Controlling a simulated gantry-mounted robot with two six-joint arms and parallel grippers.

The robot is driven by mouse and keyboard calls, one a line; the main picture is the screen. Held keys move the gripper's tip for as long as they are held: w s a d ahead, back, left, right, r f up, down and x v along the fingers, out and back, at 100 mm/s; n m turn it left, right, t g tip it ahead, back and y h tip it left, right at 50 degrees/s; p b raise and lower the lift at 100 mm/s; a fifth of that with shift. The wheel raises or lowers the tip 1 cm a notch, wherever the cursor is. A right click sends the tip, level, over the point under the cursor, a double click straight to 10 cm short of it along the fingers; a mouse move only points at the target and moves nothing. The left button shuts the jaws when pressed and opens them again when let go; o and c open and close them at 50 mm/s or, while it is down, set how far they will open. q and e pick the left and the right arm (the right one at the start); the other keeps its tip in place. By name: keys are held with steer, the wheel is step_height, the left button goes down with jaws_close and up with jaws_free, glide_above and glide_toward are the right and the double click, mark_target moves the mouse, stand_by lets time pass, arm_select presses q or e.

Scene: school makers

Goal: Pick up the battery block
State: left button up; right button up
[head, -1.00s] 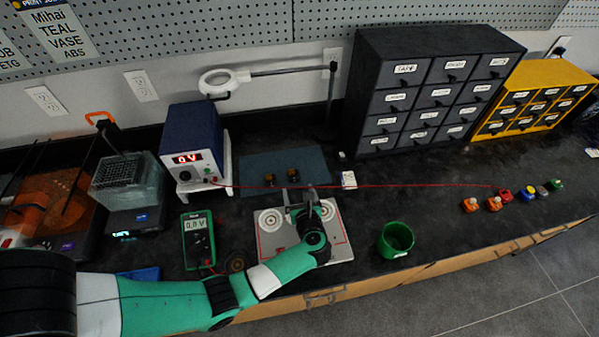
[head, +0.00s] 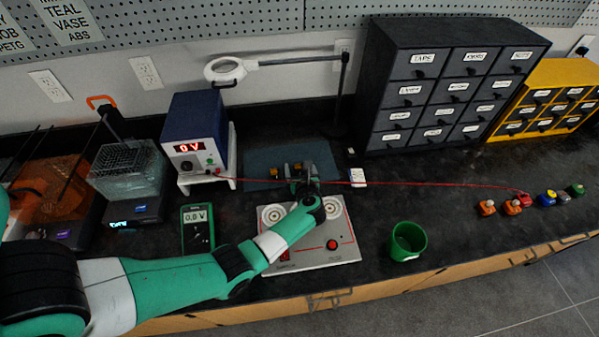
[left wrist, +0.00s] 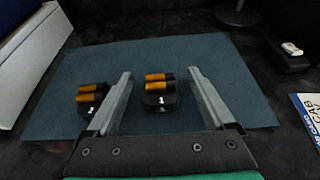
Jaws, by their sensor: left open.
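Two battery blocks, black with orange-and-black cells, stand on the dark teal mat. One block (left wrist: 161,98) shows between the open fingers of my left gripper (left wrist: 160,76) in the left wrist view, apart from both fingers. The other block (left wrist: 90,100) is outside the left finger. In the head view the left block (head: 275,172) is visible, and the one by my left gripper (head: 303,176) is partly hidden. The gripper is open and empty, at the mat's front edge. My right gripper is not in view.
The teal mat (left wrist: 70,68) is otherwise clear. A power supply (head: 196,135) stands left of it and a two-ring panel (head: 345,240) in front. A red lead (head: 430,184) runs rightward across the bench.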

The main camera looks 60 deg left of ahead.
arm_select(q)
steer(key=shift+c, duration=0.3)
jaws_close()
steer(key=shift+r, duration=0.1)
